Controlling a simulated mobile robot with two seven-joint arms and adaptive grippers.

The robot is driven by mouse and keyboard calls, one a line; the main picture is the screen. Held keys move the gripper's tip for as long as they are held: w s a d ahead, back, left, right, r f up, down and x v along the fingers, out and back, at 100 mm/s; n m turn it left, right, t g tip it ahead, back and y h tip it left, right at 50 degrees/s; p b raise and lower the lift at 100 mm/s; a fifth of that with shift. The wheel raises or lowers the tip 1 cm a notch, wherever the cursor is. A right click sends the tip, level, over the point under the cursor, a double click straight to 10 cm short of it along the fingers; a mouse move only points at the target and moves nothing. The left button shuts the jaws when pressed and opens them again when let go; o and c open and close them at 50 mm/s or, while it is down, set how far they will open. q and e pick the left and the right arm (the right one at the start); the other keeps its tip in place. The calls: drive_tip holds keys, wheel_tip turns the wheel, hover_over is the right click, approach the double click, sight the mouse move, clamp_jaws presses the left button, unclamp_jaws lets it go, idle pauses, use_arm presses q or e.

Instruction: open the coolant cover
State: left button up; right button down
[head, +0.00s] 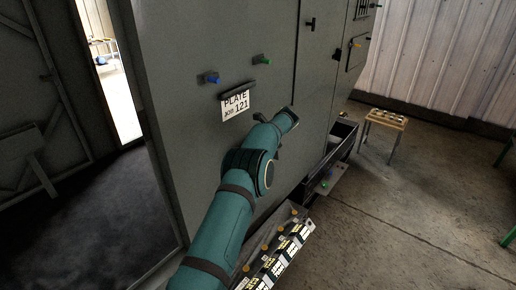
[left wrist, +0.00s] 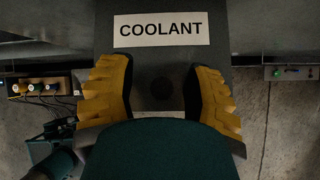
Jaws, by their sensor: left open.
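In the left wrist view, the coolant cover (left wrist: 162,56) is a dark grey panel with a white COOLANT label (left wrist: 161,29) across its upper part. Below the label a dark round knob or hole (left wrist: 162,89) lies between the fingers; I cannot tell which. My left gripper (left wrist: 163,86) is open, its two yellow ribbed fingers apart on either side of that round feature. I cannot tell whether they touch the cover. In the head view my teal left arm reaches along the machine's front, and its fingers are hidden there. My right gripper is not in view.
A dark open-topped tray (head: 342,136) juts out beyond my arm. A small stool (head: 386,119) stands to its right. Labelled parts line the bottom edge.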

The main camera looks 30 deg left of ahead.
use_arm(q)
drive_tip(key=shift+d+r, duration=0.2)
drive_tip(key=shift+d, duration=0.05)
drive_tip(key=v, duration=1.1)
drive_tip(key=shift+r, duration=0.25)
drive_tip(key=shift+s+a, duration=0.1)
drive_tip(key=shift+a, duration=0.05)
